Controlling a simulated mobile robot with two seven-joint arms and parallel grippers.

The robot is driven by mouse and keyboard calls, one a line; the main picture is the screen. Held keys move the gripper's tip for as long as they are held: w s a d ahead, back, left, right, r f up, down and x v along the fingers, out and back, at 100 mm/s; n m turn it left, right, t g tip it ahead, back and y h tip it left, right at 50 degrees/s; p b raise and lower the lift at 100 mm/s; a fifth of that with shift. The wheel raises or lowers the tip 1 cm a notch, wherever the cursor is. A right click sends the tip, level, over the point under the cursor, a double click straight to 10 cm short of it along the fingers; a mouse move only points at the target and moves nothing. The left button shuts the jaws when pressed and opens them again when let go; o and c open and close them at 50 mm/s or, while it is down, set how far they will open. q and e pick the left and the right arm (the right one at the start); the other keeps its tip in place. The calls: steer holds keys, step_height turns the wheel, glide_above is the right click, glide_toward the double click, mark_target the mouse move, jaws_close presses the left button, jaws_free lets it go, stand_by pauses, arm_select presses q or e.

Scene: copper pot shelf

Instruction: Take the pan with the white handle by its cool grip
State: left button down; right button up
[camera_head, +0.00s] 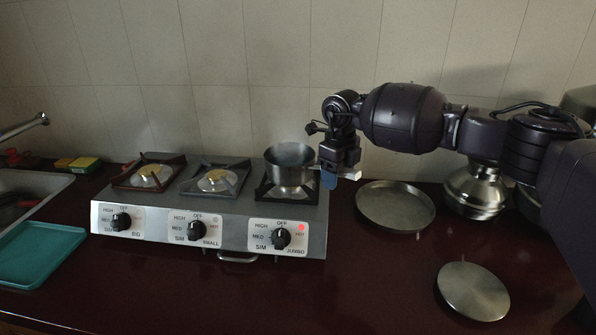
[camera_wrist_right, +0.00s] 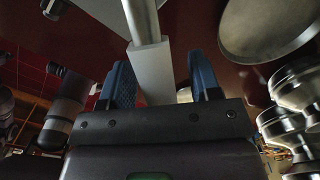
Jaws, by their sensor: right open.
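The pan (camera_head: 289,175) is small and metal and sits on the right burner of the three-burner stove (camera_head: 235,210). Its handle points right, with a white grip (camera_head: 351,174) at the end. My right gripper (camera_head: 329,178) is at the handle, just right of the pan. In the right wrist view, the white grip (camera_wrist_right: 152,72) and the metal rod (camera_wrist_right: 140,18) of the handle show. The white grip lies between the two blue fingers, nearer the left one, with a gap to the right one. The gripper is open. My left gripper is not in view.
A red light (camera_head: 301,228) glows by the right knob. A shallow round metal dish (camera_head: 395,207), a flat metal disc (camera_head: 473,291) and a metal pot (camera_head: 477,190) stand right of the stove. A teal tray (camera_head: 40,255) lies at the left. The tiled wall is close behind.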

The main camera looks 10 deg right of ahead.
steer(key=shift+c, duration=0.4)
jaws_close()
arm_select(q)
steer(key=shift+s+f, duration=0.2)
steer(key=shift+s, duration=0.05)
arm_select(e)
steer(key=shift+w, duration=0.1)
steer(key=shift+r, duration=0.15)
